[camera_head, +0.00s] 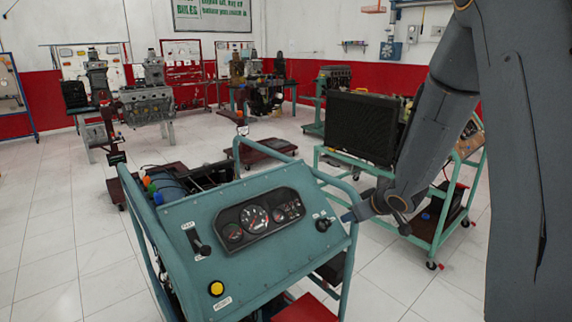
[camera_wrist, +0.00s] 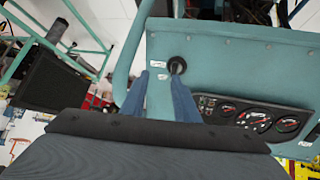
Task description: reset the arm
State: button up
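My gripper (camera_head: 352,213) is at the right edge of the teal control panel (camera_head: 262,262) in the head view, close to a black knob (camera_head: 323,224). In the wrist view my gripper's two blue fingers (camera_wrist: 160,80) stand apart with bare teal panel showing between them. The black knob (camera_wrist: 177,65) is just beyond the tip of the right finger there. I cannot tell whether that finger touches it. Nothing is held between the fingers. My arm comes down from the upper right in the head view.
The panel carries a gauge cluster (camera_head: 259,214), a black lever (camera_head: 197,243) and a yellow button (camera_head: 216,288). A green-framed stand with a black radiator (camera_head: 361,127) is behind my arm. Further engine stands line the back. White tiled floor (camera_head: 50,225) is clear at the left.

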jog(key=s+a+m+g+h, duration=0.1)
jog(key=s+a+m+g, duration=0.1)
jog(key=s, duration=1.2)
jog(key=s+a+r+m+g+h+b, duration=0.1)
jog(key=s+a+m+g, duration=0.2)
jog(key=s, duration=1.1)
jog(key=shift+s+a+g+h, duration=0.3)
jog(key=shift+a+g, duration=0.3)
jog(key=shift+g, duration=0.6)
